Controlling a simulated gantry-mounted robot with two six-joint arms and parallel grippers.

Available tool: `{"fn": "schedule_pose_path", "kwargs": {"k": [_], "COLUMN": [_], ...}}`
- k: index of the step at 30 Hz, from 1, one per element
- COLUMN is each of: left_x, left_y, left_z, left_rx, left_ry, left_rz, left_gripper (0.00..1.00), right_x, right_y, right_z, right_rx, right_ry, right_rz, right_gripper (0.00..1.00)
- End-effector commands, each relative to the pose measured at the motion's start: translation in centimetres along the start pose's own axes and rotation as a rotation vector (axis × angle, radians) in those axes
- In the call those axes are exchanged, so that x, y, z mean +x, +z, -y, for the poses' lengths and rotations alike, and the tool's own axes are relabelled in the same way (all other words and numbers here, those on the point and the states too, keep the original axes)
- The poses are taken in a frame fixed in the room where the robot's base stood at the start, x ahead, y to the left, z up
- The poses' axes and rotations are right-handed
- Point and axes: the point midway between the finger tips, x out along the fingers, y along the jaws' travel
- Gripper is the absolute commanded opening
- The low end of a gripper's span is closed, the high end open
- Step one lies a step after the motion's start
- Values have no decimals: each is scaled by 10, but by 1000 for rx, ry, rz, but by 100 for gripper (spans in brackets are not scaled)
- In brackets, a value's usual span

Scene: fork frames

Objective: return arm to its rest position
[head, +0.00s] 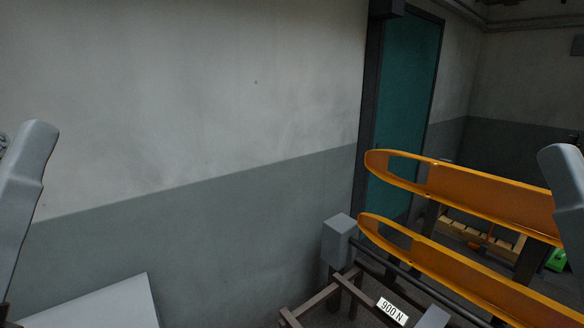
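Only grey arm links of mine show in the head view, one at the left edge and one at the right edge. Both links stand steeply, and neither arm's gripper is in the picture. I cannot see whether either gripper holds anything.
Two orange forks (480,196) (455,268) reach in from the right, close to my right arm link. Below them is a dark metal frame with a "900 N" label (392,311) and a grey box (339,240). A white panel (95,305) lies lower left. A teal door (405,100) stands behind.

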Motion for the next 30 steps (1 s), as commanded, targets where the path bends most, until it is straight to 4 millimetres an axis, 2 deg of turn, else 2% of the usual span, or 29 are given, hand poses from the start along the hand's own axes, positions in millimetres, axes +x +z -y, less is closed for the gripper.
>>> {"fn": "schedule_pose_path", "kwargs": {"k": [1, 2, 3, 8, 15, 18, 22, 30], "left_x": [-4, 0, 27, 77, 159, 180, 189, 186], "left_y": [7, 6, -18, -60, -130, -148, -156, -153], "left_z": [-11, -10, -14, -22, -35, -38, -39, -39], "left_rx": [84, 158, 145, 142, 142, 142, 142, 142], "left_ry": [51, 49, 46, 44, 42, 42, 42, 42], "left_rz": [23, 27, 26, 28, 29, 30, 30, 30], "left_gripper": [53, 53, 53, 53, 53, 53, 53, 53], "right_x": [0, 3, 29, 78, 159, 179, 188, 185], "right_y": [0, -3, -26, -73, -147, -165, -174, -171], "right_z": [0, 0, 0, 0, -1, -1, -1, -1], "right_rx": [0, 0, 0, 0, 0, 0, 0, 0], "right_ry": [0, 0, 0, 0, 0, 0, 0, 0], "right_rz": [0, 1, 3, -2, -1, -1, 0, 1], "right_gripper": [76, 76, 76, 76, 76, 76, 76, 76]}}
